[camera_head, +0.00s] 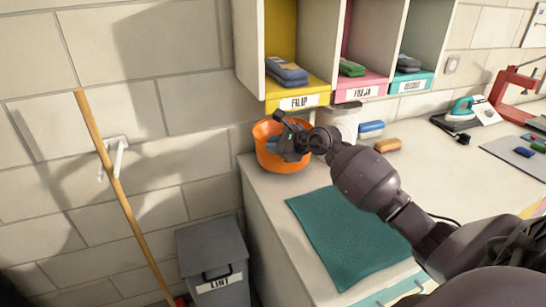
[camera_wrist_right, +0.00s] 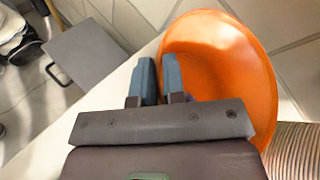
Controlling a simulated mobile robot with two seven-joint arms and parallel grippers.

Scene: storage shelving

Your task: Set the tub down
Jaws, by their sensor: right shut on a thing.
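The orange tub (camera_head: 270,160) is upright at the back left corner of the white counter (camera_head: 420,150). It also shows in the right wrist view (camera_wrist_right: 225,55), with its open inside facing the camera. My right gripper (camera_head: 289,142) is at the tub's rim. In the right wrist view its two grey-blue fingers (camera_wrist_right: 160,80) are close together at the near left rim, shut on the tub. The tub's underside is hidden, so I cannot tell whether it touches the counter. My left gripper is out of view.
A teal mat (camera_head: 345,235) lies on the counter in front of the tub. A white round container (camera_head: 342,122) stands close behind it. Cubbies with folded cloths (camera_head: 287,72) hang above. A grey lint bin (camera_head: 212,255) and a wooden pole (camera_head: 120,190) are left of the counter.

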